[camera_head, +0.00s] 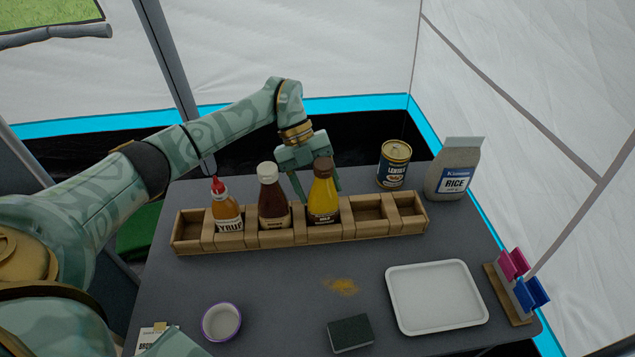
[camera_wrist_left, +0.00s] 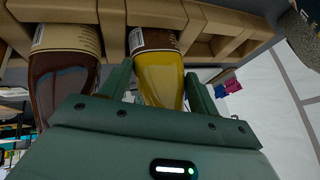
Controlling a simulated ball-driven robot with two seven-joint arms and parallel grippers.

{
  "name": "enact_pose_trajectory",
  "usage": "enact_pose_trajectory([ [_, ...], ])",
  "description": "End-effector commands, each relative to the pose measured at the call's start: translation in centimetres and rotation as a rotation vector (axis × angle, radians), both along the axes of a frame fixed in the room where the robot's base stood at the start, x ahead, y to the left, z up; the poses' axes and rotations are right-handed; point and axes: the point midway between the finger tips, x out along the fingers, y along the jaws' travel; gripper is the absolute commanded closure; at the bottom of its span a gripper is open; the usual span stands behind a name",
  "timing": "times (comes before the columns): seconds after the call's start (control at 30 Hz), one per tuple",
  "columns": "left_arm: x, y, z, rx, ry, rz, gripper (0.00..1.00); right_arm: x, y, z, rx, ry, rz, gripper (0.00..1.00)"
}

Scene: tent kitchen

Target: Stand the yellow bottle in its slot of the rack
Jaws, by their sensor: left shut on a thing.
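The yellow bottle (camera_head: 323,202), with a brown cap, stands about upright at the wooden rack (camera_head: 290,239), between two dividers right of the brown bottle (camera_head: 272,203). Its lower end is behind the rack's front wall; whether it touches the slot floor is hidden. My left gripper (camera_head: 317,180) reaches in from behind and is shut on the yellow bottle. In the left wrist view the yellow bottle (camera_wrist_left: 158,78) is between the fingers, its lower part among the rack's slats (camera_wrist_left: 235,15). My right gripper is not in view.
A syrup bottle (camera_head: 225,210) stands in the rack; its far-left and two right compartments look empty. A lentils can (camera_head: 394,165) and rice bag (camera_head: 454,170) stand behind right. A white tray (camera_head: 436,297), sponge (camera_head: 350,333), bowl (camera_head: 222,321) and yellow stain (camera_head: 342,286) are in front.

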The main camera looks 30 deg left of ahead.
Motion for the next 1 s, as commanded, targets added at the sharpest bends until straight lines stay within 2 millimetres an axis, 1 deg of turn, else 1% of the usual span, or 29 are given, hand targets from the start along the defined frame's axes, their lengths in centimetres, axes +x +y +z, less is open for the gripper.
enact_pose_trajectory([
  [0.27, 0.0, 0.0, 0.0, -0.001, 0.000, 0.000, 0.81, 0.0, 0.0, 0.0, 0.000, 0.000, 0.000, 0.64],
  [0.3, 0.0, 0.0, 0.0, -0.001, 0.000, 0.000, 0.31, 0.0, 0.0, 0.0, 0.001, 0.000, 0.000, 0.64],
  [0.37, 0.0, 0.0, 0.0, -0.001, 0.000, 0.000, 0.14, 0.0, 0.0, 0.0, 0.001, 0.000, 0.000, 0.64],
  [0.63, 0.0, 0.0, -0.1, 0.001, 0.001, 0.000, 0.13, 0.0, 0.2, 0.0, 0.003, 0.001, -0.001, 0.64],
  [0.73, 0.1, 0.3, 0.4, 0.001, -0.001, 0.001, 0.13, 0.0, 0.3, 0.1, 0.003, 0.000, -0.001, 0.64],
  [0.87, 0.6, 1.4, 2.3, 0.003, -0.003, 0.004, 0.13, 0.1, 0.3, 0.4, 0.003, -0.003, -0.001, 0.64],
  [1.0, 1.3, 3.4, 5.6, 0.002, -0.005, 0.005, 0.13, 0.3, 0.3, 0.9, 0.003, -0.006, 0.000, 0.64],
])
